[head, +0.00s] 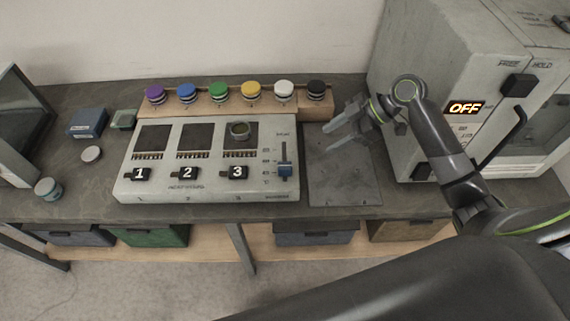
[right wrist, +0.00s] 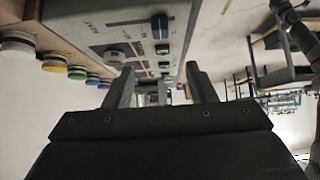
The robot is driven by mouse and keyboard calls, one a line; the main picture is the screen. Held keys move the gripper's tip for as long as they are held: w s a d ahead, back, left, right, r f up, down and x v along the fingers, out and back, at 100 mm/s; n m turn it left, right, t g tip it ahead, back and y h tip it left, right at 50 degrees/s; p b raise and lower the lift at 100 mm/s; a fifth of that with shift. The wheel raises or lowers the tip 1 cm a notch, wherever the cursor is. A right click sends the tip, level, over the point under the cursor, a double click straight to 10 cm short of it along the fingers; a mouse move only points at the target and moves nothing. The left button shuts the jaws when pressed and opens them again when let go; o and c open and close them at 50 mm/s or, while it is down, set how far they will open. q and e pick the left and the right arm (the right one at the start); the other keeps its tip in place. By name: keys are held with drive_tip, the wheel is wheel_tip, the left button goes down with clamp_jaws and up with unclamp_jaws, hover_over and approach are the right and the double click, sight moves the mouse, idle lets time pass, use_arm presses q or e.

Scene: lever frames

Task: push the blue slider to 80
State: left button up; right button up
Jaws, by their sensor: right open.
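The blue slider (head: 285,170) sits low on its vertical slot at the right end of the grey control panel (head: 190,189). The marks beside the slot are too small to read. The slider also shows in the right wrist view (right wrist: 160,27), near the top. My right gripper (head: 338,135) is open and empty, above the dark flat plate right of the panel, apart from the slider. Its two fingers also show in the right wrist view (right wrist: 162,88). My left gripper is not in view.
A wooden rack with several coloured knobs, one a green knob (head: 219,91), stands behind the panel. The dark plate (head: 343,185) lies bare at its right. A grey cabinet with a lit OFF sign (head: 465,108) stands further right. A blue box (head: 88,122) lies at left.

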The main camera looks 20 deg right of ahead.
sight(285, 165)
drive_tip(key=p+x, duration=0.3)
drive_tip(key=x, duration=1.4)
drive_tip(key=shift+r, duration=0.1)
drive_tip(key=shift+c, duration=0.3)
clamp_jaws()
